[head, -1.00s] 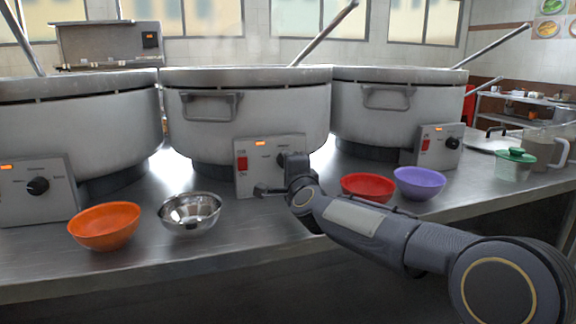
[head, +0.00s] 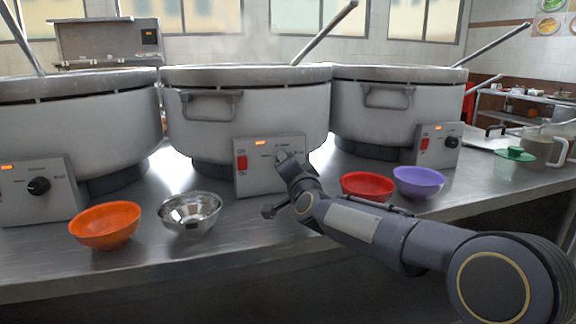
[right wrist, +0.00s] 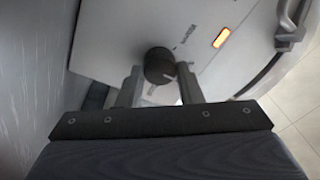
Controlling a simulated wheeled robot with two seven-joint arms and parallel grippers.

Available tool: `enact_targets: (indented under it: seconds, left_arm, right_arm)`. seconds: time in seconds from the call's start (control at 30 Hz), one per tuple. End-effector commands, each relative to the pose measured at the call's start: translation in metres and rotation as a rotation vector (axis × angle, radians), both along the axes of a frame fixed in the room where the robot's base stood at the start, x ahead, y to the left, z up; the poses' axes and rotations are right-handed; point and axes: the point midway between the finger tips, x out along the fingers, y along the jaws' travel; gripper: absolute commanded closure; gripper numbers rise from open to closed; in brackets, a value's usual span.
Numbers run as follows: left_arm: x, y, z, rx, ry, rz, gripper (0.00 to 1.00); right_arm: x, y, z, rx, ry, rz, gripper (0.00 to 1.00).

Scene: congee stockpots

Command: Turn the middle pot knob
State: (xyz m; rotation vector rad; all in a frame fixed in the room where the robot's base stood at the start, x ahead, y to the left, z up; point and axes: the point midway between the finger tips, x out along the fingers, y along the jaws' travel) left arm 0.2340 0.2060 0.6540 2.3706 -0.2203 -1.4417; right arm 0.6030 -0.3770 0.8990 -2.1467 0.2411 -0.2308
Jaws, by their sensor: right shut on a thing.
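The middle pot (head: 245,115) stands in the centre of the head view, with its grey control box (head: 257,180) on the front. The box carries a red switch (head: 241,163) and a lit orange lamp (head: 260,143). In the right wrist view the middle pot's black round knob (right wrist: 158,66) sits between the two fingers of my right gripper (right wrist: 160,84), with a pale mark on its right side. The right gripper is shut on this knob. In the head view the wrist partly covers the box's right side. My left gripper is not in view.
A pot stands on either side, each with a box and knob: left (head: 38,186), right (head: 452,142). An orange bowl (head: 105,226) and steel bowl (head: 190,212) lie left of my arm. Red (head: 367,185) and purple (head: 418,180) bowls sit close behind it.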

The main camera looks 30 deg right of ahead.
Motion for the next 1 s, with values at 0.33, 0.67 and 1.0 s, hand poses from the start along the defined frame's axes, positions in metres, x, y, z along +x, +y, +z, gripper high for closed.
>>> enact_targets:
  seconds: [0.33, 0.67, 1.0]
  left_arm:
    - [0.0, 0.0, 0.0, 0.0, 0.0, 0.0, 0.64]
    - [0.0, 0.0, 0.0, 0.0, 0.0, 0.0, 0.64]
    - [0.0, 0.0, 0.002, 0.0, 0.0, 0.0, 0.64]
  right_arm:
    - [0.0, 0.001, -0.002, -0.004, 0.006, 0.003, 0.9]
    - [0.0, 0.0, -0.001, -0.003, 0.003, 0.002, 0.45]
    - [-0.016, 0.005, 0.0, -0.004, 0.002, 0.001, 0.45]
